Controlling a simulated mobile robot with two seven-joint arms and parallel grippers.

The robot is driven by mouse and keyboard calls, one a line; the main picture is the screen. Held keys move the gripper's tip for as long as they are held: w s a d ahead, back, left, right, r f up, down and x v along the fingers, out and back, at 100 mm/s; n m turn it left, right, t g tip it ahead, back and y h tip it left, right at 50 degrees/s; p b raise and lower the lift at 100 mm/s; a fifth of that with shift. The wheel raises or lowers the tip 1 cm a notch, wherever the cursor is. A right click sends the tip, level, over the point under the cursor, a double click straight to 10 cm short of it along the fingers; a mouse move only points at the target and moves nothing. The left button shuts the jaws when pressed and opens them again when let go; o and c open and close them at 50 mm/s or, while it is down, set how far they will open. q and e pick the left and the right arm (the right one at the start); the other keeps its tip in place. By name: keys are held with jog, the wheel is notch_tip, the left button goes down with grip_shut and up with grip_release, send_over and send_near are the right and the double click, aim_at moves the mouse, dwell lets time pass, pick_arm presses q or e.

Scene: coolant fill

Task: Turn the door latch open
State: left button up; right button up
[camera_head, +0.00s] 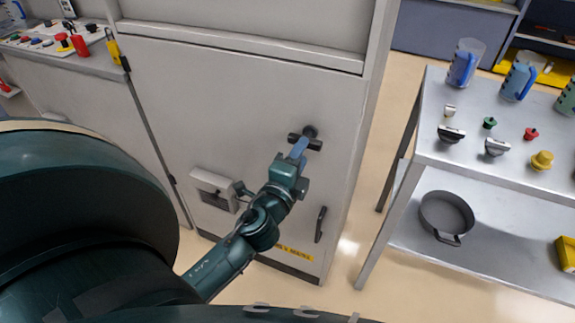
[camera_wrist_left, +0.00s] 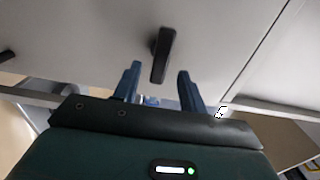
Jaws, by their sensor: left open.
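A black door latch (camera_head: 311,131) sits on the upper right of the grey cabinet door (camera_head: 220,110). In the left wrist view the latch (camera_wrist_left: 163,55) is a dark bar on a round base, its free end pointing down between the fingers. My left gripper (camera_head: 299,147) is open at the latch, and its blue fingers hide part of it in the head view. In the left wrist view the left gripper (camera_wrist_left: 160,75) has one finger on each side of the bar, with visible gaps. My right gripper is not in view.
A black handle (camera_head: 320,224) is lower on the door, and a grey box (camera_head: 214,190) projects left of my forearm. At right, a metal cart (camera_head: 420,130) holds jugs (camera_head: 465,62), caps and a pan (camera_head: 446,213). Open floor (camera_head: 375,235) separates cabinet and cart.

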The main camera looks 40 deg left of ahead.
pick_arm(q)
jog(key=b+v, duration=0.2)
jog(key=v, duration=0.6)
jog(key=shift+s+d, duration=0.1)
